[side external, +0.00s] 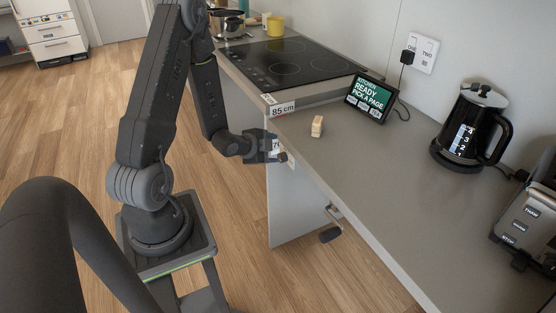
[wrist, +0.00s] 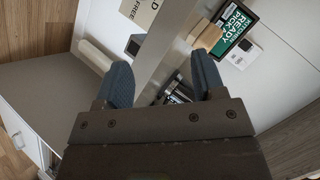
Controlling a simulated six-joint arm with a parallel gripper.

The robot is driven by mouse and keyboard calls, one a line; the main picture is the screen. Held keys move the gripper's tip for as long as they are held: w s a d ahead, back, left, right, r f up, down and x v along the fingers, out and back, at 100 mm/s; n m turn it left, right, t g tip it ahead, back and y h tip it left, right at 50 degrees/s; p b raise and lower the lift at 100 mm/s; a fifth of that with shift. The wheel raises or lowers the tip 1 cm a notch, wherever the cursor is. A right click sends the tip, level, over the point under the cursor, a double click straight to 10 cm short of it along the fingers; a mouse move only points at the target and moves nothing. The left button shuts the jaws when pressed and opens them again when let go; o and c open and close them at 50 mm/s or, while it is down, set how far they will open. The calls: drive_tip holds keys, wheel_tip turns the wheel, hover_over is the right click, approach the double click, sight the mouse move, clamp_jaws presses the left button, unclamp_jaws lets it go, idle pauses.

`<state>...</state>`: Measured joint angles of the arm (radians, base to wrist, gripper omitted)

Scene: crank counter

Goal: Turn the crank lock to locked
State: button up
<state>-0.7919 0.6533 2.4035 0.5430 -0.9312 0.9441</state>
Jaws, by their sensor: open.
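The crank (side external: 334,217) is a metal arm with a dark knob, sticking out below the front edge of the counter (side external: 352,193) in the side view. Its lock state cannot be read. My gripper (side external: 281,156) is at the counter's front edge, up and left of the crank and apart from it. In the wrist view my gripper (wrist: 161,62) has its two blue-grey fingers spread, with a pale diagonal edge passing between them. I see nothing held. I cannot surely pick out the crank in the wrist view.
A wooden block (side external: 317,126) and a tablet (side external: 368,98) stand on the counter. A kettle (side external: 471,128) and toaster (side external: 526,225) are to the right. An "85 cm" label (side external: 282,108) sits near the hob (side external: 283,64). The floor before the crank looks clear.

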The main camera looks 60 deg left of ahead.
sight(282, 157)
drive_tip(key=s+f+t+y, duration=0.2)
drive_tip(key=s+f+t, duration=0.2)
drive_tip(key=s+f, duration=0.35)
drive_tip(key=x, duration=1.3)
drive_tip(key=shift+w+a, duration=0.2)
drive_tip(key=shift+a, duration=0.05)
drive_tip(key=shift+c, duration=0.2)
drive_tip(key=shift+r, duration=0.1)
drive_tip(key=c, duration=0.9)
